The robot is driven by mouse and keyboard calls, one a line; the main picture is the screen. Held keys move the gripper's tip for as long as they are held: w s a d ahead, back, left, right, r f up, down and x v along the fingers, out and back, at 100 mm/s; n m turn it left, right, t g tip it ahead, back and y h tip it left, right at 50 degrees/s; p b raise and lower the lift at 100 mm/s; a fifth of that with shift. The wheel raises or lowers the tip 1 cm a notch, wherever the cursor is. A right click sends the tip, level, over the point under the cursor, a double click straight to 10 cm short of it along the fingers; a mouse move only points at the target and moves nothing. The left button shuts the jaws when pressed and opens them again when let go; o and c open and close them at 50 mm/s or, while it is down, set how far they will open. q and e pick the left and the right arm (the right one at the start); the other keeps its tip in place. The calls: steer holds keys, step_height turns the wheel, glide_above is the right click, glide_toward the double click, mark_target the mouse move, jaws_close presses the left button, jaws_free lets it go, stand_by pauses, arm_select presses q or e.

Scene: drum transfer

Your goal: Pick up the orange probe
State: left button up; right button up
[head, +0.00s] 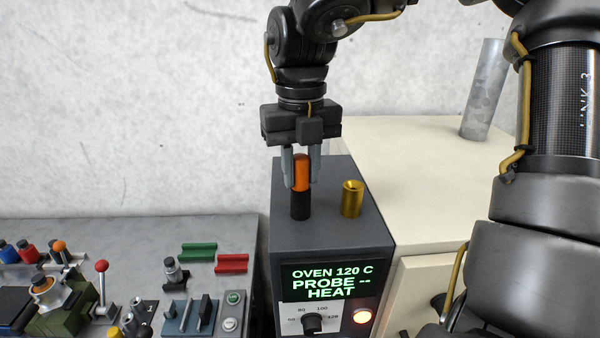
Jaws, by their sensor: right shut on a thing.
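The orange probe (302,173) stands upright on top of the dark grey oven (330,237). Its upper part is orange and its lower part is black. My right gripper (302,170) points straight down from above, with its grey fingers shut on the orange part. The black lower part still meets the oven top, and I cannot tell whether it sits in a hole. My left gripper is not in view.
A brass cylinder (352,198) stands on the oven just right of the probe. The oven display reads "OVEN 120 C PROBE -- HEAT" and a lamp (360,316) glows. A grey bench (130,235) with several fixtures is at left. A metal tube (482,90) stands on the cream cabinet (420,150).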

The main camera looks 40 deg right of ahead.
steer(key=shift+c, duration=0.7)
steer(key=shift+r, duration=0.25)
step_height(320, 180, up, 9)
steer(key=p, duration=0.4)
steer(key=shift+r, duration=0.2)
steer(key=shift+d+r, duration=0.1)
steer(key=shift+r, duration=0.3)
steer(key=s+d+r+m+p, duration=0.1)
steer(key=s+d+m, duration=0.4)
steer(key=m, duration=0.7)
steer(key=shift+d+r+p, duration=0.35)
steer(key=shift+d+p, duration=0.25)
steer(key=shift+d, duration=0.25)
steer(key=shift+s+f, duration=0.1)
steer(key=shift+s, duration=0.05)
